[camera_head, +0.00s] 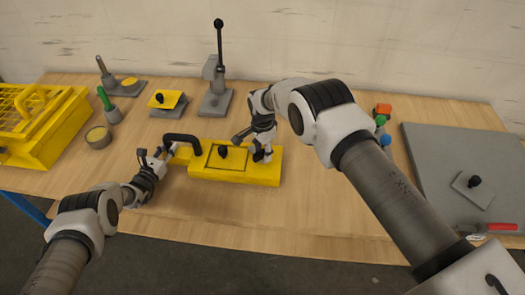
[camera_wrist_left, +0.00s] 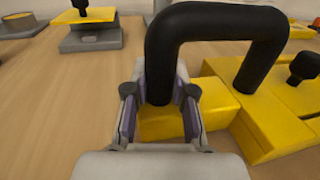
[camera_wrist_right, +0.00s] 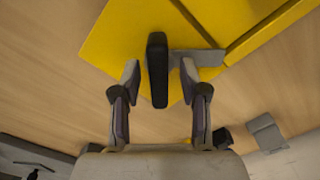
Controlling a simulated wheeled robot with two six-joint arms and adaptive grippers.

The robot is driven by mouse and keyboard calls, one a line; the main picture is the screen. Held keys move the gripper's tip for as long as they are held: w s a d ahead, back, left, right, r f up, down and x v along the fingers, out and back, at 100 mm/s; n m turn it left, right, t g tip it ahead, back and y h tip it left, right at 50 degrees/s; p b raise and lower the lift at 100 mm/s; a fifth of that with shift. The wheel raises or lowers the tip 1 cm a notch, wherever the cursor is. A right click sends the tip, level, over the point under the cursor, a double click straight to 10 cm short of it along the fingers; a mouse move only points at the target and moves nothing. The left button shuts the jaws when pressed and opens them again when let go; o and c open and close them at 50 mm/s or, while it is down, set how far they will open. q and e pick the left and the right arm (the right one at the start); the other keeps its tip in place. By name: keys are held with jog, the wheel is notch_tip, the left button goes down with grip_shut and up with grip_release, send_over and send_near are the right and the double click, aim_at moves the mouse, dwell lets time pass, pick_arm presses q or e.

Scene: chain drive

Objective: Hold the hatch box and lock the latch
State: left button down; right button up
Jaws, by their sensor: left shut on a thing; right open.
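The yellow hatch box (camera_head: 235,178) lies on the wooden table, with a black knob (camera_head: 223,152) on its hatch panel. A black arched handle (camera_head: 182,137) stands at its left end. My left gripper (camera_head: 163,155) is shut on the near post of this handle, which also shows between its fingers in the left wrist view (camera_wrist_left: 215,22). My right gripper (camera_head: 262,152) is open over the box's right end. In the right wrist view, a black latch lever (camera_wrist_right: 157,70) lies between its open fingers (camera_wrist_right: 159,75), with a grey plate beside it. Contact cannot be seen.
A grey stand with a tall black lever (camera_head: 217,75) is behind the box. A yellow crate (camera_head: 40,125), a round tin (camera_head: 98,137) and a green-handled tool (camera_head: 106,103) are at left. The table front is clear.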

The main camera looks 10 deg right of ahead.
grip_shut()
jog(key=shift+n, duration=0.3)
jog(key=n, duration=0.4)
jog(key=shift+a, duration=0.1)
jog(key=n, duration=0.4)
jog(key=shift+n, duration=0.3)
dwell(0.3)
grip_release()
